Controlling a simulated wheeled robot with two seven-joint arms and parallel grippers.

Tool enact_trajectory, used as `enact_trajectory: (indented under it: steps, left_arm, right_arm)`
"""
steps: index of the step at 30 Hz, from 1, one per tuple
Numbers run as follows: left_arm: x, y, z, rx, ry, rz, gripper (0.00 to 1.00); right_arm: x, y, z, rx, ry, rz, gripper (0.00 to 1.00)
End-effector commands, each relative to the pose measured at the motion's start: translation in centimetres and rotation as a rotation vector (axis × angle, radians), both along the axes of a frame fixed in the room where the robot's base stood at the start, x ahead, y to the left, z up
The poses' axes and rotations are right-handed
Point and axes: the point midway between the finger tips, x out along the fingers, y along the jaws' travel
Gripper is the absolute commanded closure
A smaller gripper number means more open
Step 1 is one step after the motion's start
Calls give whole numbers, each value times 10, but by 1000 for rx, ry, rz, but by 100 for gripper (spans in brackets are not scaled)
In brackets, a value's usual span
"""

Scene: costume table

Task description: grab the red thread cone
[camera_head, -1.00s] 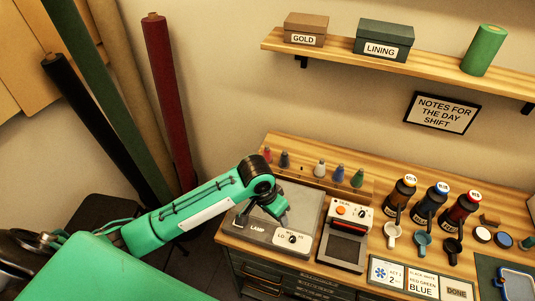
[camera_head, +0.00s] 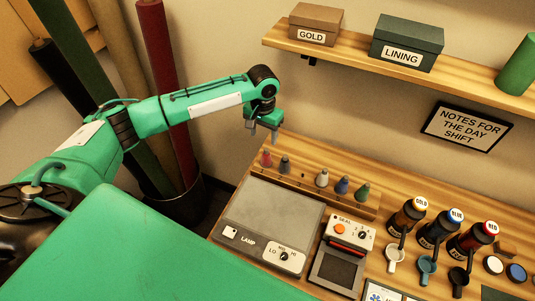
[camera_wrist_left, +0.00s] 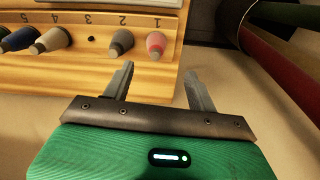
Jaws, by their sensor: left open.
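The red thread cone (camera_head: 266,158) stands at the left end of a wooden rack (camera_head: 315,194) in the head view. In the left wrist view the red cone (camera_wrist_left: 156,44) sits by the number 1, ahead of the gap between my fingers. My left gripper (camera_head: 263,138) is open, its fingers pointing down just above and behind the cone in the head view. In the left wrist view the open left gripper (camera_wrist_left: 158,80) has nothing between its fingers, and the cone looks apart from them. My right gripper is in neither view.
A grey cone (camera_head: 285,165) stands beside the red one. An empty hole (camera_wrist_left: 90,39) follows, then white (camera_head: 321,178), blue (camera_head: 342,185) and green (camera_head: 362,191) cones. The lamp box (camera_head: 268,215) lies in front. Fabric rolls (camera_head: 165,80) stand at left.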

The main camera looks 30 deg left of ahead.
Motion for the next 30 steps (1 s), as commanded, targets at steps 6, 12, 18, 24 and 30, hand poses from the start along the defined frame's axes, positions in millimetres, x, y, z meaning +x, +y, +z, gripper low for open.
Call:
enact_trajectory:
  steps: [6, 12, 18, 24, 30]
  left_arm:
    - [0, -1, -36, 0, 1, -1, 42]
    - [0, -2, -50, 0, -1, -2, 42]
    - [-1, -7, -73, 0, 1, -2, 42]
    - [0, -7, -97, 0, -1, -3, 42]
    - [0, -7, -100, 0, -2, -3, 42]
  right_arm:
    - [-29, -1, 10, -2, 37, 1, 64]
    - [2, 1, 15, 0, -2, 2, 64]
    - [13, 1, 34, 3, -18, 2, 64]
    - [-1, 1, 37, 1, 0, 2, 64]
    - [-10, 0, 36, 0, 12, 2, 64]
